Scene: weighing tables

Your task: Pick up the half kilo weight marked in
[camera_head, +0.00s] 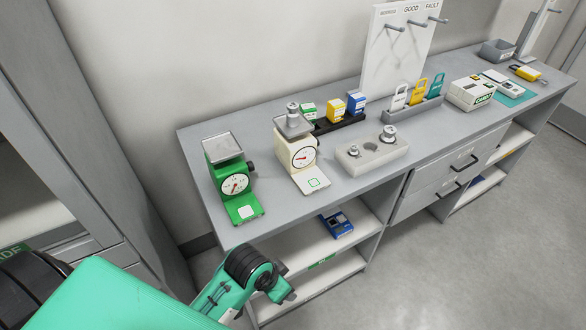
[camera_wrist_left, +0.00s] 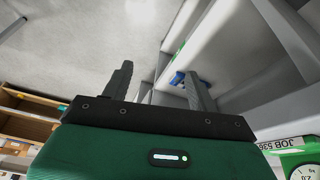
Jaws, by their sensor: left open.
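Several metal weights are in the head view. A small one (camera_head: 388,133) and another (camera_head: 354,151) sit in a pale block (camera_head: 349,166) on the bench, with an empty round recess between them. A third weight (camera_head: 293,109) stands on the pan of the cream dial scale (camera_head: 299,156). Their markings are too small to read. My left gripper is low in front of the bench in the head view, its fingers not clear there. In the left wrist view its two fingers (camera_wrist_left: 158,88) are apart with nothing between them. My right gripper is not in view.
A green dial scale (camera_head: 234,184) stands at the bench's left end. Behind the block are a dark rack (camera_head: 338,123) of small boxes and a grey tray (camera_head: 413,108) of padlock-like tags. A blue device (camera_head: 337,224) lies on the shelf below. The bench front edge lies above my gripper.

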